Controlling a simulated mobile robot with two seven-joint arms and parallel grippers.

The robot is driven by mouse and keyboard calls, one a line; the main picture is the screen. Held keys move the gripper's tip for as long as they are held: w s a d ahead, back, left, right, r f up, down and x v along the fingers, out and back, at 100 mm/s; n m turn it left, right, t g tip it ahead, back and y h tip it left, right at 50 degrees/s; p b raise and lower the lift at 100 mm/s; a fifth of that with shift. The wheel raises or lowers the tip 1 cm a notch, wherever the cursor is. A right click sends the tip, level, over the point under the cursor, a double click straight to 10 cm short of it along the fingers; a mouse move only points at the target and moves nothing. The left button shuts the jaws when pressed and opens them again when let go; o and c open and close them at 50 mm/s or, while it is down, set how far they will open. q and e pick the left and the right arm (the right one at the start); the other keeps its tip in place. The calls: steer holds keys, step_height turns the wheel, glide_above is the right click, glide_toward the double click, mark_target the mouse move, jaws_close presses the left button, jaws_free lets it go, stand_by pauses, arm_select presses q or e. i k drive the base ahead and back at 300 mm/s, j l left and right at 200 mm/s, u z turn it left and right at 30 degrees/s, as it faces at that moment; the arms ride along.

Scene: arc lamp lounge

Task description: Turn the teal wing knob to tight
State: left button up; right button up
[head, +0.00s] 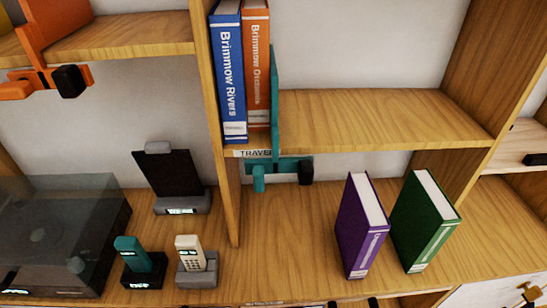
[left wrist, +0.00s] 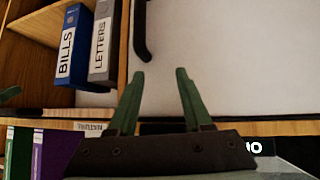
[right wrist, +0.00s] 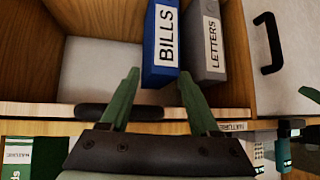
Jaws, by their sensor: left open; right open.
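A teal bookend (head: 275,95) stands on the middle shelf against an orange book. Its teal bracket (head: 282,164) hangs under the shelf's front edge. A teal knob-like piece (head: 258,179) sticks down from it at left, and a black block (head: 305,173) is at its right end. The tight or loose marking cannot be read. My left gripper (left wrist: 158,85) is open and empty in the left wrist view, facing a pale cabinet front. My right gripper (right wrist: 160,90) is open and empty in the right wrist view, in front of binders. Neither gripper shows in the head view.
A purple book (head: 352,235) and a green book (head: 415,225) stand at right on the lower surface. Teal (head: 130,252) and cream (head: 190,250) handsets stand at left. The wood below the bracket is largely clear. A blue binder (right wrist: 160,45) stands in a low compartment.

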mark_target(258, 174)
steer(key=k+j+z, duration=0.1)
steer(key=k+j, duration=0.75)
steer(key=j, duration=0.1)
